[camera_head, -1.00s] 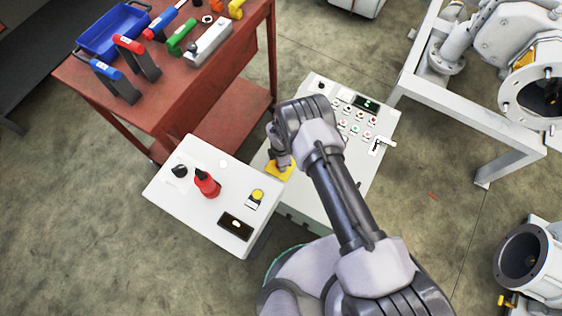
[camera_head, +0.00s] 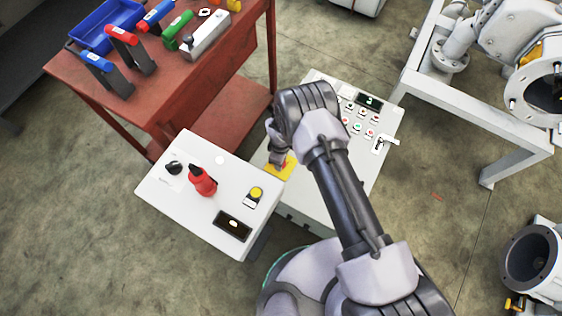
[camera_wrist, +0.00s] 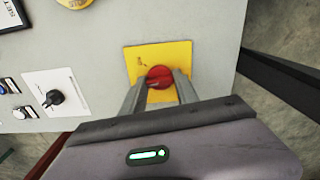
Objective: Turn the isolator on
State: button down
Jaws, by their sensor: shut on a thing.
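The isolator is a red rotary knob (camera_wrist: 159,74) on a square yellow plate (camera_wrist: 188,53), on a light grey panel (camera_wrist: 110,60) in the wrist view. My gripper (camera_wrist: 160,86) is shut on the red knob, with one finger on each side of it. Which way the knob's handle points is hidden by the fingers. In the head view, the yellow plate (camera_head: 287,170) shows partly beside my gripper (camera_head: 277,161), on the left part of the control cabinet (camera_head: 300,197). The knob itself is hidden there.
A red workbench (camera_head: 220,100) with tools is behind. A black knob (camera_wrist: 55,97) sits left on the panel. A white frame (camera_head: 475,118) stands right.

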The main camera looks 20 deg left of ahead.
jog(key=m+b, duration=0.1)
jog(key=m, duration=0.4)
jog(key=shift+m+b, duration=0.3)
jog(key=shift+b, duration=0.05)
jog(key=m, duration=0.4)
jog(key=shift+m, duration=0.4)
jog(key=c, duration=0.9)
grip_release()
notch_tip(320, 180, up, 17)
jog(key=p, duration=0.7)
jog(key=shift+r, duration=0.2)
